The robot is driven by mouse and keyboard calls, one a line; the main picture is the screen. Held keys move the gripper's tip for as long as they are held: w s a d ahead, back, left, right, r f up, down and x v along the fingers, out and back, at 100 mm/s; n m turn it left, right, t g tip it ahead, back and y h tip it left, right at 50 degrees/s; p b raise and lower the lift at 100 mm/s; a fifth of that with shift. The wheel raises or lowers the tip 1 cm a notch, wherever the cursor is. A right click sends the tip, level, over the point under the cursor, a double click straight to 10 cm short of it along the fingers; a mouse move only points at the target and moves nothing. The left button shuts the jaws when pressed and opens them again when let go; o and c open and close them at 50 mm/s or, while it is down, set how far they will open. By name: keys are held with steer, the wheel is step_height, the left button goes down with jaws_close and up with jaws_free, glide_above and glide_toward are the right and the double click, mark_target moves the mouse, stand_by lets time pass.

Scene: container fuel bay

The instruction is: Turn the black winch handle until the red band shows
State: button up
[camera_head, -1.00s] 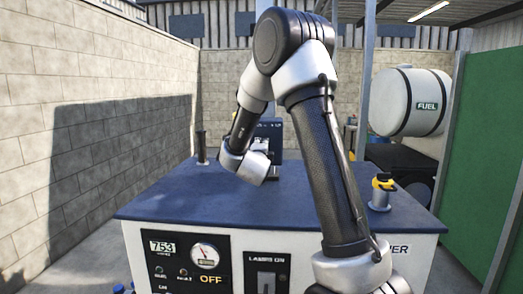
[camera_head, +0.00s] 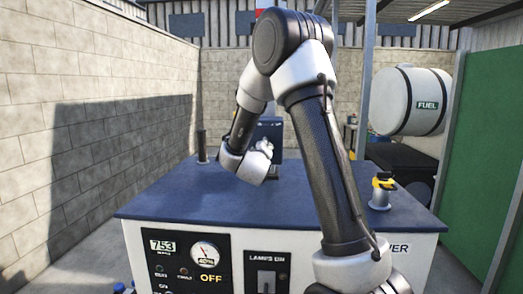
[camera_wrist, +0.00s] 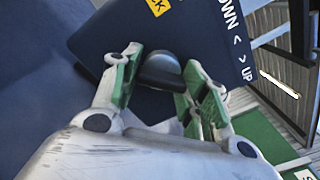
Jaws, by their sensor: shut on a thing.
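The black winch handle (camera_wrist: 160,72) shows in the wrist view as a rounded dark grip in front of a dark blue panel (camera_wrist: 105,40). My gripper (camera_wrist: 163,68) is shut on the handle, with a green-padded finger on each side of it. The panel carries white "DOWN" and "UP" lettering with arrows and part of a yellow label. In the head view the winch panel (camera_head: 270,130) stands at the back of the blue bench top, and my wrist largely hides the handle.
The blue bench top (camera_head: 170,195) is mostly clear. A dark upright post (camera_head: 202,146) stands at its back left and a yellow-topped fitting (camera_head: 382,190) at its right. A white fuel tank (camera_head: 410,101) and a green panel (camera_head: 487,140) are at the right.

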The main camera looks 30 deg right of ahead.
steer(key=shift+f+m, duration=0.1)
steer(key=shift+m, duration=0.3)
steer(key=o, duration=1)
steer(key=shift+o, duration=0.2)
steer(key=v, duration=1.2)
